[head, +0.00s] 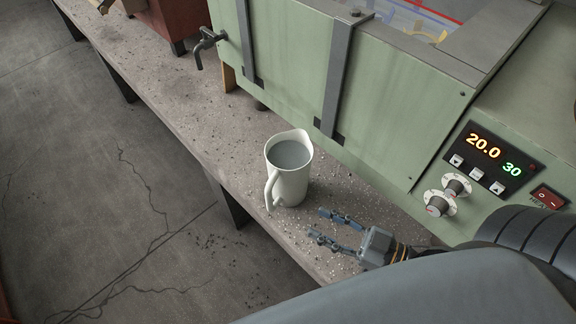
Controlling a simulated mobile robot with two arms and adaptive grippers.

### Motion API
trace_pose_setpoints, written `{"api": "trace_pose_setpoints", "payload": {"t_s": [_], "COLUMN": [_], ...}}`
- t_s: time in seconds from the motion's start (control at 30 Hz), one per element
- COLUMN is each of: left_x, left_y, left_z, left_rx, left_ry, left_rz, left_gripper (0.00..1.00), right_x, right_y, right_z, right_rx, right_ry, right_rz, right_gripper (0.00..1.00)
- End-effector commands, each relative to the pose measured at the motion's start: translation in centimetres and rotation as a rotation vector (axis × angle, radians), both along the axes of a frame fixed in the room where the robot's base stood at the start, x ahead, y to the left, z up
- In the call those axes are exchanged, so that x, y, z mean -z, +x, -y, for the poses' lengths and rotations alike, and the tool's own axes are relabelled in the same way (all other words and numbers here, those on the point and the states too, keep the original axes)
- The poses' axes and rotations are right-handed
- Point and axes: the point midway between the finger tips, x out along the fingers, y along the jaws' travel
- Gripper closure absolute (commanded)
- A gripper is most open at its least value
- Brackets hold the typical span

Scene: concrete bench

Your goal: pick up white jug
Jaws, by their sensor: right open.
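A white jug (293,187) stands upright on the concrete bench (213,135). Its handle is on the left side, toward the bench's front edge, and its inside looks grey, perhaps liquid or shaded wall. My right gripper (323,226) is just to the lower right of the jug, over the bench. Its two fingers are apart, point left, and hold nothing. There is a small gap between the fingertips and the jug. My left gripper is not in view.
A green machine (400,105) with a display, knobs and a red switch (548,196) stands close behind the jug. A tap (205,42) sticks out from its left end. A reddish-brown box (182,18) is farther back. The bench left of the jug is clear.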

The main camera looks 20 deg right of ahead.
Motion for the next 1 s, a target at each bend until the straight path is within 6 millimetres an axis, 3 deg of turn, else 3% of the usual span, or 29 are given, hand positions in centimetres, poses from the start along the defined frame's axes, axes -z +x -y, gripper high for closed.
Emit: {"api": "trace_pose_setpoints", "payload": {"t_s": [0.4,0.73,1.0], "left_x": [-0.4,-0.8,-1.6], "left_y": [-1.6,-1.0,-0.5], "left_z": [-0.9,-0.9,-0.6], "left_rx": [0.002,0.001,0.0], "left_ry": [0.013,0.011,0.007], "left_rz": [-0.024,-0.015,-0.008], "left_gripper": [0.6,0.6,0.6], "right_x": [-0.2,-0.3,-0.5], "right_y": [5.4,7.4,10.3], "right_z": [-4.1,-5.7,-7.9], "right_rx": [0.001,0.001,0.0], "right_ry": [0.003,0.003,0.002], "right_rz": [0.004,0.002,0.002], "right_gripper": [0.6,0.6,0.6]}}
